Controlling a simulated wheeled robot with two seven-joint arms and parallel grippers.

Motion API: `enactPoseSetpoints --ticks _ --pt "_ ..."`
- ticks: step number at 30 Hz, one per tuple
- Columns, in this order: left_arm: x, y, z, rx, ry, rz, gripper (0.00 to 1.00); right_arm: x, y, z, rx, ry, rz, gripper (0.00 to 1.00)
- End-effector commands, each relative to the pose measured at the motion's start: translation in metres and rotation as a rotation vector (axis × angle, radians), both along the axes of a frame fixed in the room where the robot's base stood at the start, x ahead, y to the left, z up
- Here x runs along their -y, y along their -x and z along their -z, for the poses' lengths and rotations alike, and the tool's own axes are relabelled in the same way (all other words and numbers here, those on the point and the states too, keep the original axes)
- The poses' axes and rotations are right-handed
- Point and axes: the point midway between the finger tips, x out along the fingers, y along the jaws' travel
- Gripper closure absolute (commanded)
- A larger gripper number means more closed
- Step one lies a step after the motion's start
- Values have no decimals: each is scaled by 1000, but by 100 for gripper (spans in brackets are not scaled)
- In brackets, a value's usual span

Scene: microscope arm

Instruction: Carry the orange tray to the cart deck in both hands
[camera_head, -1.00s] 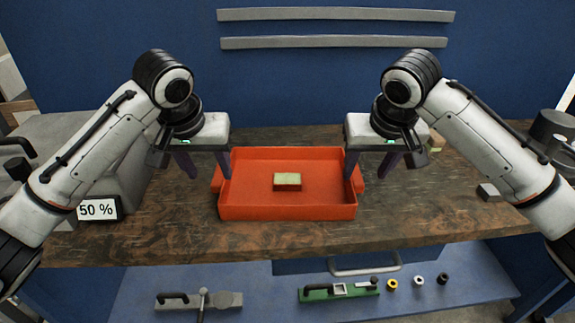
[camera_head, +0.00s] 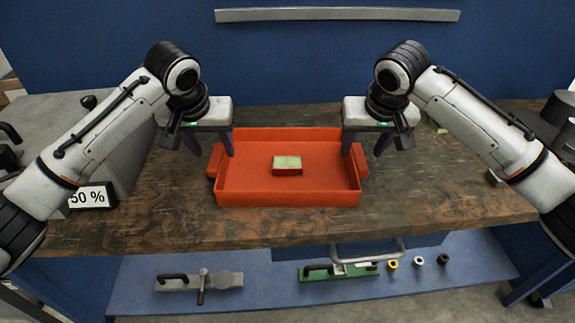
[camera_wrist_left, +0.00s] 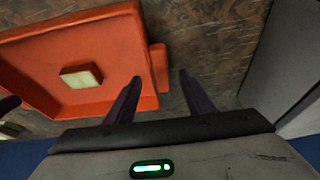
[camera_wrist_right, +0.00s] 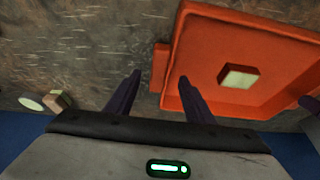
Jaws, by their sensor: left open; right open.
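The orange tray (camera_head: 320,198) sits level on the brown bench top and shows in both wrist views. A small block (camera_head: 287,163) with a pale top stands inside it. My left gripper (camera_head: 211,152) is open over the tray's left end. In the left wrist view the left handle (camera_wrist_left: 159,66) lies in line with the gap between its fingers. My right gripper (camera_head: 365,149) is open over the right end. In the right wrist view the right handle (camera_wrist_right: 160,66) appears between its fingertips. I cannot tell whether any finger touches the tray. No cart deck is clearly identifiable.
The bench top (camera_head: 270,232) is bare in front of the tray. Below, a blue surface (camera_head: 255,305) holds a grey tool (camera_head: 200,283), a green tool (camera_head: 335,272) and small rings. A blue wall stands behind.

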Motion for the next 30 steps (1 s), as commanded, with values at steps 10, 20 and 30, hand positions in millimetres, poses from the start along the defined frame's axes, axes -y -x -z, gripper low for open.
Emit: enactPoseSetpoints --ticks 10,20,30 --pt "1 -17 40 -1 1 1 52 0 -17 40 0 0 0 52" --pt "1 -18 44 0 1 1 52 0 -18 44 1 0 0 52" --pt "1 -18 44 0 1 1 100 0 -18 44 1 0 0 100"
